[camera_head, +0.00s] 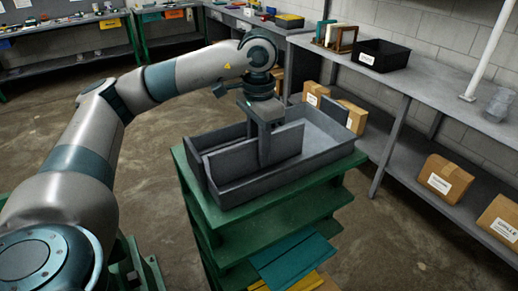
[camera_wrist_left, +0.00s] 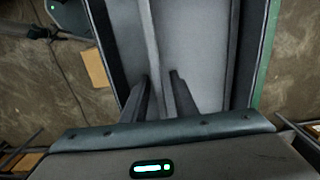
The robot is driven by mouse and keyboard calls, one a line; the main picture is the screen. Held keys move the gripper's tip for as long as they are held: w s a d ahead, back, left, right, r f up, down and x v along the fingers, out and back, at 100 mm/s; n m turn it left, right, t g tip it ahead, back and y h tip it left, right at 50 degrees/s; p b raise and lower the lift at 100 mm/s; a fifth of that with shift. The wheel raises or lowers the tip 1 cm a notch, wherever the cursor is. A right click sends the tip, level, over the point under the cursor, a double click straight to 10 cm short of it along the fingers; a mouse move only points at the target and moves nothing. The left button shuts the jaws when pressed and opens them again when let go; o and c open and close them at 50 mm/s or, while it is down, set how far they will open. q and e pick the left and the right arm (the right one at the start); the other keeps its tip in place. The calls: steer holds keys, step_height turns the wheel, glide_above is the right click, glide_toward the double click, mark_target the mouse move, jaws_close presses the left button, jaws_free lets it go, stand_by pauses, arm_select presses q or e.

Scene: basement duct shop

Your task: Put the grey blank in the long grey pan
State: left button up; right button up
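The long grey pan (camera_head: 300,165) sits on top of a green stand and is open at the top. Its grey floor also shows in the left wrist view (camera_wrist_left: 205,45). The grey blank (camera_head: 230,163) is a flat plate standing on its long edge inside the pan, roughly along its length. My left gripper (camera_head: 265,155) points down into the pan with its fingers at the blank. In the left wrist view the fingers (camera_wrist_left: 161,78) straddle the plate's thin edge (camera_wrist_left: 152,35); whether they press on it is unclear. The blank's lower edge is hidden. My right gripper is not in view.
The green stand (camera_head: 310,199) has lower shelves with teal sheets (camera_head: 292,260). A grey bench at right holds a black bin (camera_head: 381,55), with cardboard boxes (camera_head: 445,180) beneath. More benches stand at the back.

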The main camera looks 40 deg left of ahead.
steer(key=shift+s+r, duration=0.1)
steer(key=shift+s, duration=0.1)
arm_select(q)
steer(key=shift+r, duration=0.2)
step_height(320, 180, up, 4)
steer(key=shift+r+p, duration=0.25)
steer(key=shift+p, duration=0.95)
step_height(320, 180, up, 6)
steer(key=p, duration=0.2)
steer(key=shift+p, duration=0.4)
steer(key=shift+r+p, duration=0.45)
steer(key=shift+r, duration=0.2)
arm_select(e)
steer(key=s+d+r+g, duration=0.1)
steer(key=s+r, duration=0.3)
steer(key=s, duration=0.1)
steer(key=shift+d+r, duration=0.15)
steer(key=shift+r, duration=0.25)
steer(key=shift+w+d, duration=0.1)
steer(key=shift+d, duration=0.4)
